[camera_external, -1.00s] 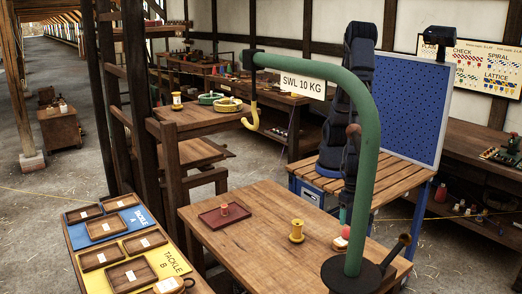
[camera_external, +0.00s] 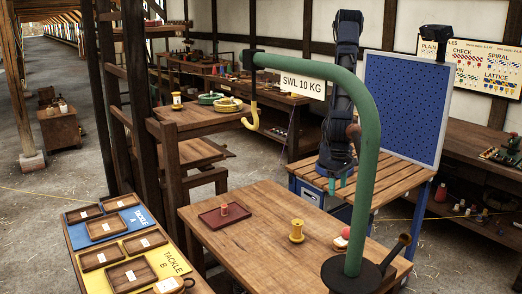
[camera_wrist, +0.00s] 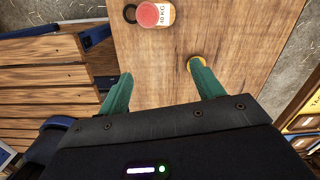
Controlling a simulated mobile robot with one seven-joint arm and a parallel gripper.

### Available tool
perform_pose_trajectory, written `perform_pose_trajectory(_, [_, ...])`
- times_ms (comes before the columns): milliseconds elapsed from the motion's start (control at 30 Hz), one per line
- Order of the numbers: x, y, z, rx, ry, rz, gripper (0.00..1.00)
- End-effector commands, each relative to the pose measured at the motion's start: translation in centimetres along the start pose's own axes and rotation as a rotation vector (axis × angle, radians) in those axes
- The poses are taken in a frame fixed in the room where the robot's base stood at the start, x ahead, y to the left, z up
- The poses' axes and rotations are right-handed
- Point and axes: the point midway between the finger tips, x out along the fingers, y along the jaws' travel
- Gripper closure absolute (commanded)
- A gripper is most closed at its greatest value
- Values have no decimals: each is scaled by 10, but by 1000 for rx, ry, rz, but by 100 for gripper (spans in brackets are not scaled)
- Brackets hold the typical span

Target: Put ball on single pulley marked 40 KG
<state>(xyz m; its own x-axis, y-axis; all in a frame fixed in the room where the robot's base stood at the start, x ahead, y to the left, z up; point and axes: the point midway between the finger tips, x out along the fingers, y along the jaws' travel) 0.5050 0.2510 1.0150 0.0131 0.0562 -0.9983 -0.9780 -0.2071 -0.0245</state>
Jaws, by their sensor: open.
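A red round thing, which looks like the ball (camera_external: 346,233), sits on or against a small pale block at the table's right, partly behind the green post. In the wrist view, the red ball (camera_wrist: 148,15) overlaps a pale piece labelled 40 KG (camera_wrist: 166,14), apparently the single pulley (camera_external: 340,243). I cannot tell its full shape. My gripper (camera_external: 338,184) is above and behind them, apart from both. In the wrist view, my gripper (camera_wrist: 160,82) has its teal fingers spread with nothing between them.
A yellow spool (camera_external: 297,231) stands on the wooden table (camera_external: 260,260); a finger partly hides it in the wrist view. A red tray (camera_external: 207,218) holds a small reddish piece. The green post (camera_external: 366,170) with its SWL 10 KG sign rises in front. Labelled trays are at left.

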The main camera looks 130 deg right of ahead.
Motion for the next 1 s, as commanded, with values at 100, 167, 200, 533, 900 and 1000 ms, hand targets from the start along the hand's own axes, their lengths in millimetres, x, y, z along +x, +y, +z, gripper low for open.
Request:
perform_pose_trajectory(100, [-36,-2,-37,-116,-24,-33,33])
perform_pose_trajectory(167, [-53,0,-55,-181,-31,-52,33])
perform_pose_trajectory(200, [-64,1,-67,-223,-34,-64,33])
perform_pose_trajectory(533, [-139,34,-158,-581,-3,-172,33])
perform_pose_trajectory(900, [-199,104,-240,-975,146,-255,33])
perform_pose_trajectory(1000, [-211,126,-256,-1079,203,-259,33])
